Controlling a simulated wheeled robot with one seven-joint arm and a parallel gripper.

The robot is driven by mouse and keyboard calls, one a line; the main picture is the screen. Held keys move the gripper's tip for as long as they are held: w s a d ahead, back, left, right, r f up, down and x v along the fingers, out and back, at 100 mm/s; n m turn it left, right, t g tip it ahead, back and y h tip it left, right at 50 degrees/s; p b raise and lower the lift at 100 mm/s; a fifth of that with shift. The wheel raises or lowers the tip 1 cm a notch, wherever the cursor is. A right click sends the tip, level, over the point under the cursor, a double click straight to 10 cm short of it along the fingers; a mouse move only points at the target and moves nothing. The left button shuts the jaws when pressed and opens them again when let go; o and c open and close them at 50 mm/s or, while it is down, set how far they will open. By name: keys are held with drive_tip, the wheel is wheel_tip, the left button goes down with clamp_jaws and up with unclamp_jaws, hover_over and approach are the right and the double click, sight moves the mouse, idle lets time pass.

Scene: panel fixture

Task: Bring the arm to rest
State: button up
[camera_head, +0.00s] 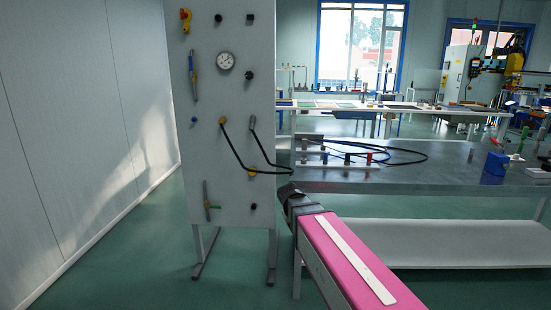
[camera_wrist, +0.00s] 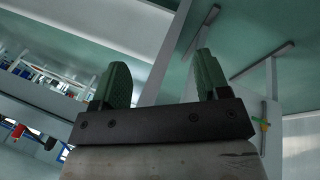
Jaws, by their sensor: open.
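My gripper shows in the wrist view (camera_wrist: 160,80), with its two green fingers spread wide apart and nothing between them. Past the fingers, the wrist view shows the floor and the legs of the panel stand, tilted in the picture. In the head view my pink-topped arm reaches from the bottom edge toward the panel fixture (camera_head: 222,130), and its dark end is at the panel's lower right, by the bench front. The fingers themselves are hidden in the head view.
The panel carries a gauge (camera_head: 225,61), valves, knobs and a black hose (camera_head: 236,151). A metal bench (camera_head: 430,178) with a connector block (camera_head: 335,158) and looped cable stands right of it. A lower shelf (camera_head: 450,243) is below the bench. Open floor (camera_head: 130,265) lies to the left.

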drive_tip(key=s+d+f+m+g+y, duration=0.3)
drive_tip(key=s+d+f, duration=0.6)
drive_tip(key=s+f, duration=0.3)
drive_tip(key=shift+s+d+m, duration=0.2)
drive_tip(key=shift+s+m, duration=0.2)
drive_tip(key=shift+s, duration=0.25)
idle(0.9)
